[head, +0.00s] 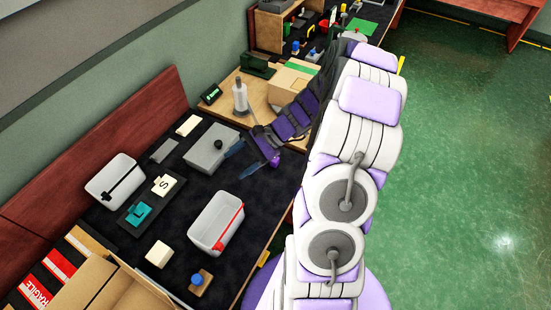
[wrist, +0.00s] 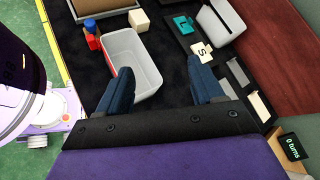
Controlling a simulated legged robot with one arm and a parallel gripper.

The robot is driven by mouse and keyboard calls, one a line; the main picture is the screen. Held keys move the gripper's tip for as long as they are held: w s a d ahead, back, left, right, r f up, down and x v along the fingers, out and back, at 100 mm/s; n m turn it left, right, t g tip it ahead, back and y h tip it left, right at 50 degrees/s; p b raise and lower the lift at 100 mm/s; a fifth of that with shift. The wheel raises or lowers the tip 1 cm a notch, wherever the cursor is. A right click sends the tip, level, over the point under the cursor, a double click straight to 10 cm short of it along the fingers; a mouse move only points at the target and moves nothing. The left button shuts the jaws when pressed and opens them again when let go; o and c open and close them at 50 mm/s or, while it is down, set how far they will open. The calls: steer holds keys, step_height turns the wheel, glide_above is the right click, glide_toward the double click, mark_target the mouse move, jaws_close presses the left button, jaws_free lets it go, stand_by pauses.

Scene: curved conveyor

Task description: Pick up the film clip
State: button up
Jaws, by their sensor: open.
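I cannot pick out a film clip with certainty in either view. Candidates on the black bench top (head: 182,225) are a teal piece (head: 138,213) marked L in the wrist view (wrist: 183,24) and a cream piece marked S (head: 164,185), both on a dark strip. The S piece also shows in the wrist view (wrist: 201,50). My gripper (head: 241,160) is open and empty above the bench, near the grey box with a black knob (head: 203,160).
A white bin with a red stripe (head: 205,222) and one with a black stripe (head: 103,183) stand on the bench. A blue-knobbed block (head: 198,281) and cream block (head: 159,254) lie near the front.

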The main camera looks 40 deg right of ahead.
steer(key=w+d+f+m+t+p, duration=0.1)
steer(key=w+d+f+m+t, duration=0.1)
steer(key=d+f+m+t, duration=0.3)
steer(key=m+t+h+p, duration=0.35)
steer(key=m+h, duration=0.25)
steer(key=m, duration=0.5)
glide_toward(278, 161)
steer(key=shift+t, duration=0.35)
steer(key=b+x, duration=0.1)
steer(key=x, duration=0.2)
steer(key=b+x, duration=0.1)
steer(key=x, duration=0.1)
steer(key=shift+w+a+f, duration=0.2)
steer(key=shift+f, duration=0.25)
steer(key=shift+w+a, duration=0.25)
steer(key=shift+w, duration=0.05)
steer(key=shift+d+b+x, duration=0.2)
steer(key=shift+b+x, duration=0.4)
steer(key=shift+x, duration=1.75)
steer(key=shift+c, duration=0.4)
steer(key=c, duration=1)
